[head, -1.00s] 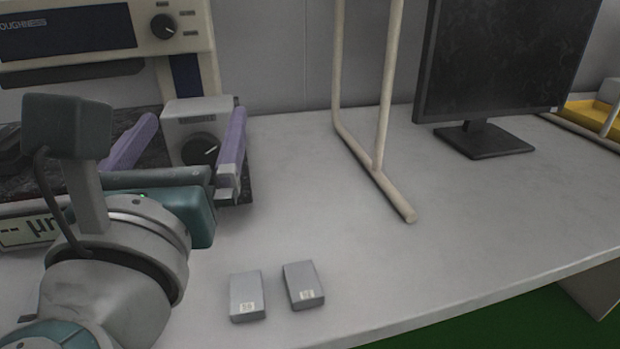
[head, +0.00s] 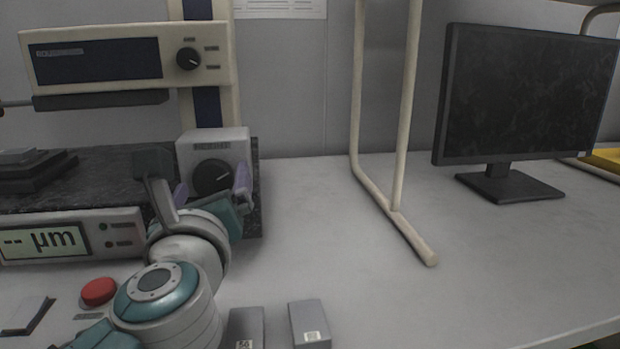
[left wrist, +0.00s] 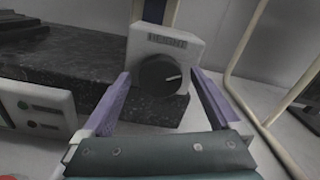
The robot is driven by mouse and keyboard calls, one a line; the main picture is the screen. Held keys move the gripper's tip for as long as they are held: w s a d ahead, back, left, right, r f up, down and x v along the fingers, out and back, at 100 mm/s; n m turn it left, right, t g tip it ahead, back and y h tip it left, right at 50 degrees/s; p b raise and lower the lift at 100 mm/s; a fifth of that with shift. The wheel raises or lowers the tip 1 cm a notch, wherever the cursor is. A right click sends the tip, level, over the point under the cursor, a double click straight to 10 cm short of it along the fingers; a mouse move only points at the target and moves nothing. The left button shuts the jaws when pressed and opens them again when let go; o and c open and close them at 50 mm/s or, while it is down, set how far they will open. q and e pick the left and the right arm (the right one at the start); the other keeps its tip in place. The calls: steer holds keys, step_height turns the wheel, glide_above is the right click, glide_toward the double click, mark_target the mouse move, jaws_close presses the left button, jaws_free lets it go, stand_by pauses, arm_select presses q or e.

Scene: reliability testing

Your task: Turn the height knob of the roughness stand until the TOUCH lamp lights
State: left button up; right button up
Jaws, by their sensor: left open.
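The height knob (head: 212,178) is black and round, with a white pointer mark aimed to the right. It sits on the front of a light grey box labelled HEIGHT; it also shows in the left wrist view (left wrist: 160,76). My left gripper (head: 212,187) is open, its purple fingers apart in front of the box. In the left wrist view the left gripper (left wrist: 160,80) has one finger on each side of the knob, with visible gaps. The readout panel (head: 72,237) shows "-- µm" and two small lamps; their labels are unreadable. My right gripper is not in view.
A dark granite slab (head: 95,160) lies behind the readout panel. A red button (head: 98,291) and two grey blocks, one here (head: 309,325), are near the front. A cream tube frame (head: 402,215) and a monitor (head: 525,95) stand to the right, with clear table around.

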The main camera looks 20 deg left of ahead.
arm_select(q)
steer(key=shift+w, duration=0.1)
steer(key=c, duration=1.4)
steer(key=shift+o, duration=0.2)
steer(key=shift+m, duration=0.4)
steer(key=m+p, duration=0.1)
steer(key=m, duration=0.2)
steer(key=shift+r+m+p, duration=0.1)
steer(key=shift+m+p, duration=0.3)
steer(key=m+p, duration=0.1)
steer(key=m, duration=0.4)
steer(key=shift+p, duration=0.4)
steer(key=m+p, duration=0.1)
steer(key=m, duration=0.4)
steer(key=shift+m+p, duration=0.4)
steer(key=m+p, duration=0.1)
steer(key=m, duration=0.3)
steer(key=shift+m, duration=0.3)
